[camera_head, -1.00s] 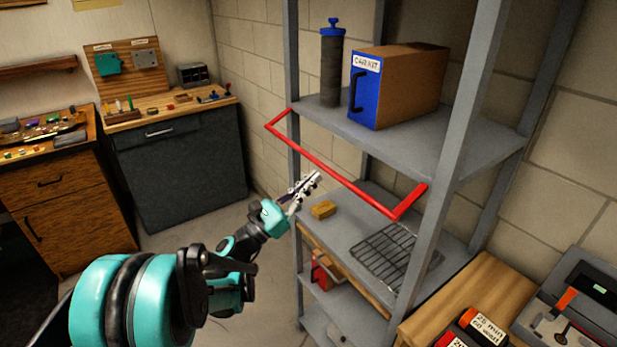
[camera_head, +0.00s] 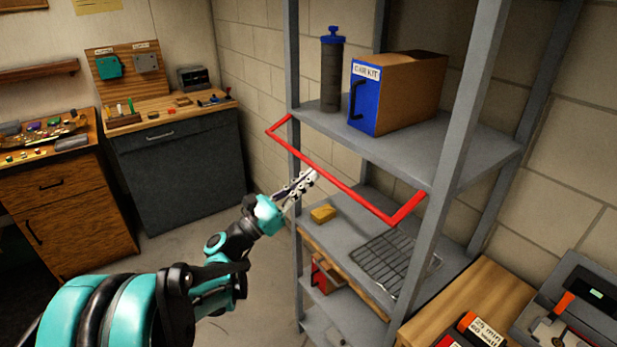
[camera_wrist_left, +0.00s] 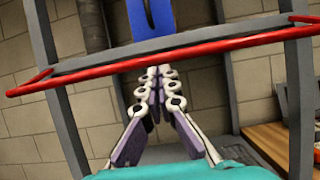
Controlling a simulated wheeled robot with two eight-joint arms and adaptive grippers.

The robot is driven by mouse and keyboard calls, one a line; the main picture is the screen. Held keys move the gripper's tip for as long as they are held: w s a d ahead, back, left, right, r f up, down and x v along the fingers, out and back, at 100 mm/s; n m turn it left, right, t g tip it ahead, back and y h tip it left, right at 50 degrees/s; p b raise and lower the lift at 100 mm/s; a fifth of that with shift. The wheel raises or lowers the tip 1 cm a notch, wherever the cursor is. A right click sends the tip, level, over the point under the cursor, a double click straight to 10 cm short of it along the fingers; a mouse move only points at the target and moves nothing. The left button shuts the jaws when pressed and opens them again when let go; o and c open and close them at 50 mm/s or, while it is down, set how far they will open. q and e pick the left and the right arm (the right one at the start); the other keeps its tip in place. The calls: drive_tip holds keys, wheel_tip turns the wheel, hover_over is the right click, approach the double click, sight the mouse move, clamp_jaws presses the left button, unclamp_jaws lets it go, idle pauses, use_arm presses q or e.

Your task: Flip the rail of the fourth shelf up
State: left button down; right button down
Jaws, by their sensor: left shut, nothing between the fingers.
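The red rail (camera_head: 345,185) juts out in front of the shelf (camera_head: 400,145) that holds the car kit box, roughly level with it. It also runs across the left wrist view (camera_wrist_left: 180,52). My left gripper (camera_head: 308,176) is shut and empty, with its fingertips close to the rail near its middle. In the left wrist view the fingertips (camera_wrist_left: 159,72) point up just below the rail. I cannot tell whether they touch it. My right gripper is in neither view.
The car kit box (camera_head: 395,90) and a dark cylinder with a blue top (camera_head: 331,75) stand on the railed shelf. The shelf below holds a yellow block (camera_head: 322,213) and a wire rack (camera_head: 392,262). Grey posts frame the shelves; a wooden bench (camera_head: 470,300) stands at right.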

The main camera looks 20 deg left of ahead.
use_arm(q)
wheel_tip(320, 180, up, 10)
drive_tip(key=s+g+y+p, duration=0.1)
drive_tip(key=g+y+p, duration=0.5)
drive_tip(key=p, duration=1.5)
drive_tip(key=w+d+r+g+y+p, duration=0.5)
drive_tip(key=w+r+g+p, duration=0.2)
drive_tip(key=p, duration=0.5)
drive_tip(key=shift+w+r+g, duration=0.35)
drive_tip(key=shift+r+g, duration=0.2)
drive_tip(key=shift+g, duration=0.15)
drive_tip(key=shift+d, duration=0.1)
